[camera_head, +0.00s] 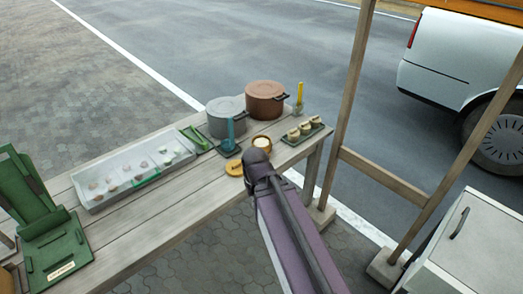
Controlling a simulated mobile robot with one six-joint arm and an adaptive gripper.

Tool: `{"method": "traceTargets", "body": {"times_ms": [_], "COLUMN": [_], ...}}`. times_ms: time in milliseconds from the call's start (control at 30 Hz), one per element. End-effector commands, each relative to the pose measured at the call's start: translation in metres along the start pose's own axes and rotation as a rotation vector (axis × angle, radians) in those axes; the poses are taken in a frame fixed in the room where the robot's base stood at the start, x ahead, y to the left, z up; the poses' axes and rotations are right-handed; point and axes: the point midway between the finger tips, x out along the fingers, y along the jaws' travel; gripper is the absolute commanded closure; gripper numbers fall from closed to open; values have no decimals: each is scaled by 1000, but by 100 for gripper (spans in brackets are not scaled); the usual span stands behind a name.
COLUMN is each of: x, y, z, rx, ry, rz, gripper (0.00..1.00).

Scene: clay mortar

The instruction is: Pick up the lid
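A round yellow-orange disc, which looks like a lid (234,167), lies flat near the front edge of the wooden table. A small round wooden pot with a pale top (262,143) stands behind it to the right. My arm reaches in from the bottom right, and its dark rounded joint is close to the right of the disc. My gripper and its fingers do not show, so I cannot see whether they touch anything.
On the wooden table (160,222) stand a grey pot (224,122), a brown pot (265,104), a tray with several small jars (305,132) and a long pale tray (103,190). A green stand (55,245) is at left. A wooden post (347,105) and white cabinet (478,245) are at right.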

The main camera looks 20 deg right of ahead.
Motion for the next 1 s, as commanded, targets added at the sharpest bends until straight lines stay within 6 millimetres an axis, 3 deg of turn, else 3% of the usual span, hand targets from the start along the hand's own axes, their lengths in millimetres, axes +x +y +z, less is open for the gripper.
{"method": "traceTargets", "body": {"times_ms": [33,167,333,467,1000], "x": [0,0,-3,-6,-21], "y": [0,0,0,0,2], "z": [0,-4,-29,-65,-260], "rx": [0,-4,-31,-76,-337], "ry": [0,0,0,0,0], "rz": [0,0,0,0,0], "gripper": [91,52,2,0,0]}}
